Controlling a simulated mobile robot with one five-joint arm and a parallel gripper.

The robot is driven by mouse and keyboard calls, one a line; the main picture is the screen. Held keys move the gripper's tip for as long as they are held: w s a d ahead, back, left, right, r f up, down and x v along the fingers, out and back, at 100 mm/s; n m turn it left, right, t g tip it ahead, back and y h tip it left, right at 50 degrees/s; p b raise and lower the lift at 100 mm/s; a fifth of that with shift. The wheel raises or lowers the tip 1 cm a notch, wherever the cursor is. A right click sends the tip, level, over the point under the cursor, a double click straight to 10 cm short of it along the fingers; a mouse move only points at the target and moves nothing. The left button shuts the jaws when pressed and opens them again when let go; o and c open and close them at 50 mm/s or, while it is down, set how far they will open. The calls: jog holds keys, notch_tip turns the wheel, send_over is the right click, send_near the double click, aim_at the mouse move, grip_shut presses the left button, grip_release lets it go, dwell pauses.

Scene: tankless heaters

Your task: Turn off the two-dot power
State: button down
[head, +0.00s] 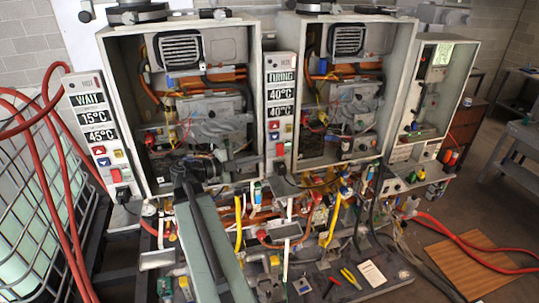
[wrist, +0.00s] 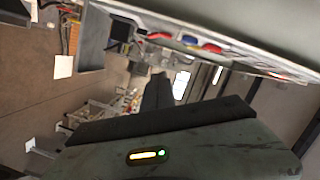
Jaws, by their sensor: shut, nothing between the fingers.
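Two open heater cabinets stand side by side, each with a white control panel on its left. The left panel (head: 92,102) reads WAIT, 15°C and 45°C. I cannot make out which panel bears two dots. My gripper (head: 179,168) is shut and empty, in front of the left cabinet's lower part, between the two panels. In the wrist view its dark fingers (wrist: 158,92) show.
Red hoses (head: 45,140) hang at the left beside a caged tank (head: 35,180). Pipes, valves and cables crowd the space below the cabinets. Pliers (head: 350,278) and other small items lie on the low shelf. A wooden board (head: 485,262) lies on the floor at right.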

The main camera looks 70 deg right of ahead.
aim_at(280, 150)
jog(key=s+d+f+b, duration=0.3)
jog(key=d, duration=0.7)
jog(key=shift+s, duration=0.35)
